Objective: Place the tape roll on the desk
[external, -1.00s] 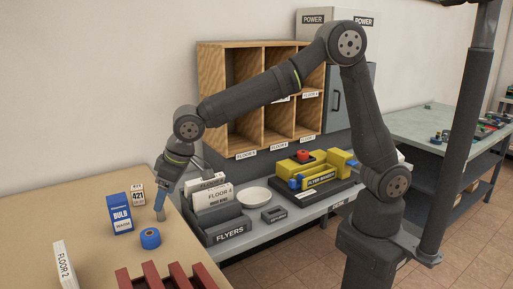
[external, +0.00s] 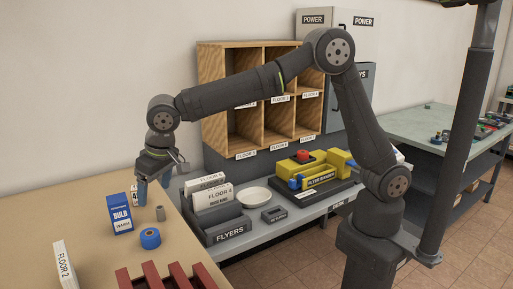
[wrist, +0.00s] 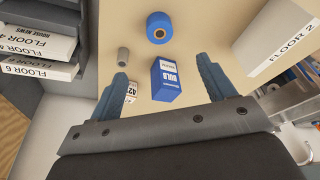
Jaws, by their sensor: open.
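The blue tape roll (external: 150,238) lies on the tan table (external: 85,205), near its right edge. It shows at the top of the wrist view (wrist: 159,27), with a dark centre. My gripper (external: 154,190) is open and empty above the table, behind and above the tape roll, not touching it. In the wrist view my gripper's blue fingers (wrist: 162,68) are spread wide, with the tape roll beyond their tips. The grey worktop (external: 318,205) at right carries a small front label that I cannot read clearly.
A grey cylinder (external: 160,213), a blue bulb box (external: 120,213) and a partly hidden "421" box (wrist: 131,90) stand near my gripper. A FLOOR 2 box (external: 64,264) and red rack (external: 165,278) are nearer.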

